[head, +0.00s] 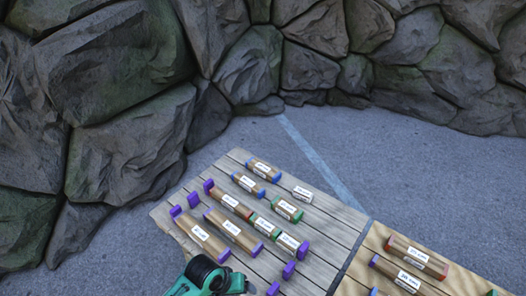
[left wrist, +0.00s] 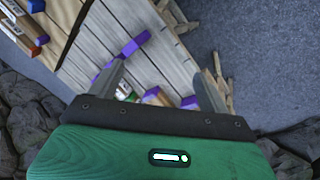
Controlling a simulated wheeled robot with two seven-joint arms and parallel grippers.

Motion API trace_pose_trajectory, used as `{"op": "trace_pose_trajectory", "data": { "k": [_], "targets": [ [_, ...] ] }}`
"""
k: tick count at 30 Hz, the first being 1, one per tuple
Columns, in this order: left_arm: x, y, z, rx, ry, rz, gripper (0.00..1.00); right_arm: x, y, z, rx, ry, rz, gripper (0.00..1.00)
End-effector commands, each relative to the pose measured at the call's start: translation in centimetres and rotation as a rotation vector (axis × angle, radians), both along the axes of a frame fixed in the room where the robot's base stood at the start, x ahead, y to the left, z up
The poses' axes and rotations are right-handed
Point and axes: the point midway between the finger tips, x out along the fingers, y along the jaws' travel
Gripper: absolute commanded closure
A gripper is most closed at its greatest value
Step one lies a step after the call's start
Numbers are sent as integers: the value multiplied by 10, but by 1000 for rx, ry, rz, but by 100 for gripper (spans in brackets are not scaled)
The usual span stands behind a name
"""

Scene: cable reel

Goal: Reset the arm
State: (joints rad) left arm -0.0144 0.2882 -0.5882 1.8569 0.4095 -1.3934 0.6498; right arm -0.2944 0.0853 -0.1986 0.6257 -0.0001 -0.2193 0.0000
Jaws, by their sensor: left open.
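My left gripper shows in the left wrist view (left wrist: 163,76) with its two grey fingers apart. It is open and nothing sits between the fingertips. A wooden plank table (left wrist: 160,22) lies beyond the fingers, with a purple block (left wrist: 135,44) on it. In the head view, part of my green and black left arm (head: 207,278) shows at the bottom edge, near the table's front; its fingers are not clear there. My right gripper is in neither view.
The plank table (head: 334,225) holds several labelled brown boxes (head: 233,233) and purple blocks (head: 289,270). A second wooden table (head: 372,244) with a red-ended box (head: 415,256) stands at the right. Grey rocks (head: 110,150) line the back and left. Grey floor (head: 400,165) is clear behind the tables.

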Motion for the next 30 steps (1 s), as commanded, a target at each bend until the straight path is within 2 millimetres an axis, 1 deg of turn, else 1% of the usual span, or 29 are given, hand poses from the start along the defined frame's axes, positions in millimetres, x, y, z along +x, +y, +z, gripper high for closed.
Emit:
{"op": "trace_pose_trajectory", "data": {
  "k": [1,5,6,9,15,27,30],
  "targets": [
    [-13,4,11,-4,-28,-19,20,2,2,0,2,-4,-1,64],
    [-37,28,39,33,-108,-64,20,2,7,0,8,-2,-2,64],
    [-44,38,46,51,-129,-74,20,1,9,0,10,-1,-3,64],
    [-60,61,63,100,-167,-93,20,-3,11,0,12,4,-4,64],
    [-85,97,85,185,-202,-113,20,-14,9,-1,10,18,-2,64],
    [-129,154,120,338,-214,-137,20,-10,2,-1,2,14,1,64],
    [-120,151,97,333,-205,-142,20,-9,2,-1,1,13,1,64]
  ]
}}
